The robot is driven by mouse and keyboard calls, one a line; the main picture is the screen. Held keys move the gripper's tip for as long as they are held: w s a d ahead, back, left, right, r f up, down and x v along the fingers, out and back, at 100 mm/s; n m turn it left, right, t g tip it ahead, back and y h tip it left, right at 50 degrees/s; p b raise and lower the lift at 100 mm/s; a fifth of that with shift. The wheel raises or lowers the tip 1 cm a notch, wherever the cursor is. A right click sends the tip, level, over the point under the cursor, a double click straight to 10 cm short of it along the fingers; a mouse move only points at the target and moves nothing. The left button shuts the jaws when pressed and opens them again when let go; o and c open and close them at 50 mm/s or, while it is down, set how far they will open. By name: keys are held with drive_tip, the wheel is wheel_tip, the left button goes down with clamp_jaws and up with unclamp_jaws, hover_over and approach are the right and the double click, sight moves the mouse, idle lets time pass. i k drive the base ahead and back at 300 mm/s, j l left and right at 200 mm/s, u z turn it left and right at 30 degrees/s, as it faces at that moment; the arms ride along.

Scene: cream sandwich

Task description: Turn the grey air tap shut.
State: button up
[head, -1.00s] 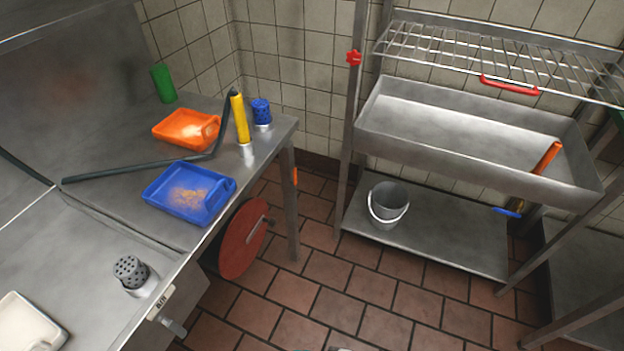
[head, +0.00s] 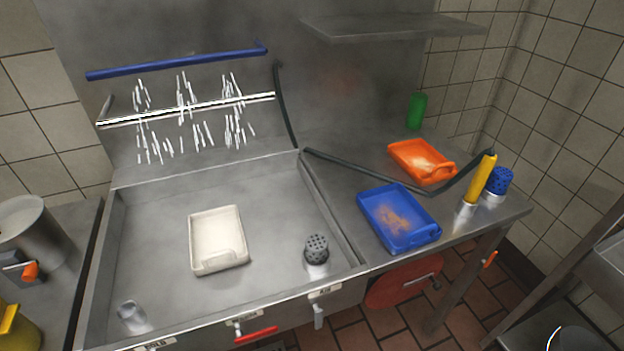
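The grey air tap (head: 318,315) is on the front edge of the steel basin in the head view, at the lower middle. Its small grey lever points down, just below a pale label that reads AIR (head: 325,291). White streaks (head: 185,90) spread above and below a bright horizontal bar (head: 190,109) on the steel back wall. I cannot tell from this frame what they are made of. My gripper is not in view, so nothing is seen touching the tap.
A red-handled tap (head: 255,335) sits left of the grey one. The basin (head: 150,225) holds a white tray (head: 217,240) and a dark perforated-top shaker (head: 317,250). Blue (head: 398,216) and orange (head: 421,161) trays lie on the right counter. A red disc (head: 403,281) hangs below.

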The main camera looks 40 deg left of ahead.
sight(318, 311)
drive_tip(key=u, duration=1.1)
